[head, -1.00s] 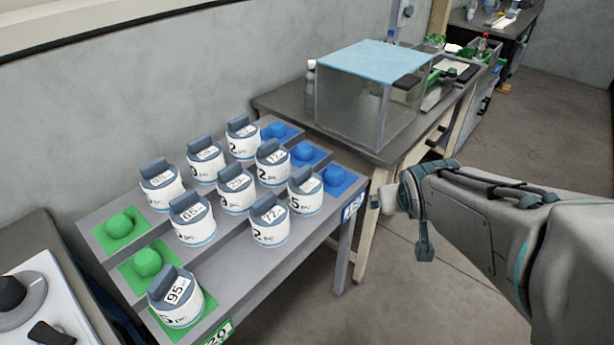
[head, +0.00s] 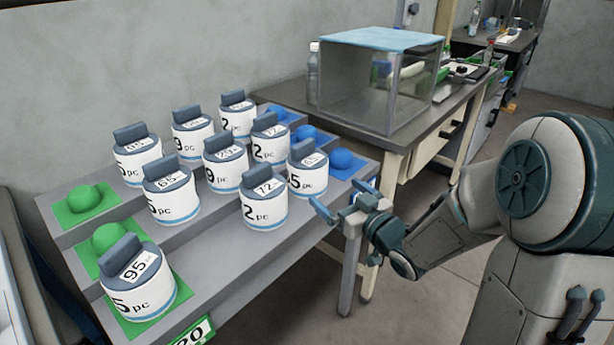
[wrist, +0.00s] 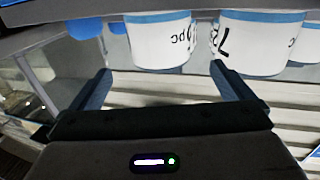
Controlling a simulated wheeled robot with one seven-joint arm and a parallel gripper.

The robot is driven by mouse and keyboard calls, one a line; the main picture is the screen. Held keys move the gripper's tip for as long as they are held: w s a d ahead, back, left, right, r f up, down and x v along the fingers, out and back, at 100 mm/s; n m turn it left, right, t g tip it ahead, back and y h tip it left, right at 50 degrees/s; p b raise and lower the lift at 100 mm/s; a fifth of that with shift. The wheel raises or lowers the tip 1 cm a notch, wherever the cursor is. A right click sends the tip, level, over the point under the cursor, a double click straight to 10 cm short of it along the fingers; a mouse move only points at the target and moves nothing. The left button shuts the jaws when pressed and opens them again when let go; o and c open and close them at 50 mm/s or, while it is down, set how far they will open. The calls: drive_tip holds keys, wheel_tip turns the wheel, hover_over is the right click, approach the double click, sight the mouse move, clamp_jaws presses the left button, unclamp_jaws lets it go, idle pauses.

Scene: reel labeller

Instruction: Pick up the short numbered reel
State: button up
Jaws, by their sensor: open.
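Several white reels with blue-grey caps stand upright on a grey stepped rack (head: 225,270) in the head view. They include a reel labelled 95 (head: 140,290) at the front left, a 65 reel (head: 172,200), a 72 reel (head: 264,205) and a "5 pc" reel (head: 307,172) at the right. I cannot tell which one is the short one. My gripper (head: 343,200) is open and empty, just off the rack's right edge, near the "5 pc" reel. In the wrist view, two reels, one of them (wrist: 160,45), appear upside down beyond the open fingers (wrist: 163,82).
A clear box with a blue lid (head: 375,85) stands on a bench behind. Open floor lies right of the rack.

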sight(319, 179)
drive_tip(key=x, duration=0.8)
drive_tip(key=shift+s, duration=0.1)
drive_tip(key=shift+f+b+x, duration=0.1)
drive_tip(key=shift+b+x, duration=0.2)
drive_tip(key=shift+x, duration=1.05)
drive_tip(key=shift+f+b+x, duration=0.15)
drive_tip(key=shift+b+x, duration=0.1)
drive_tip(key=shift+x, duration=1.1)
drive_tip(key=c, duration=0.8)
